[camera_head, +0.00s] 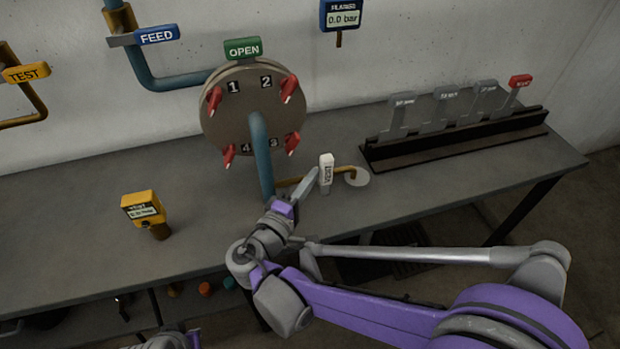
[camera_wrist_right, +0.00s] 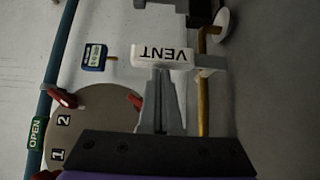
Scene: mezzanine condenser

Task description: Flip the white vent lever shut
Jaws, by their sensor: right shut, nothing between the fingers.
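The white vent lever (camera_head: 326,172) stands upright on the bench, beside the brown pipe to the right of the blue pipe. In the wrist view its white VENT handle (camera_wrist_right: 163,56) lies just beyond my fingertips. My right gripper (camera_head: 314,172) is shut and empty, its fingertips at the left side of the lever in the head view. In the wrist view the shut fingers (camera_wrist_right: 160,74) reach the edge of the handle; I cannot tell whether they touch it. My left gripper is not in view.
A round flange (camera_head: 252,108) with red clamps and a green OPEN tag (camera_head: 242,48) stands behind my gripper. A yellow VENT gauge (camera_head: 143,207) stands on the left of the bench. A rack of levers (camera_head: 460,138) is at the right.

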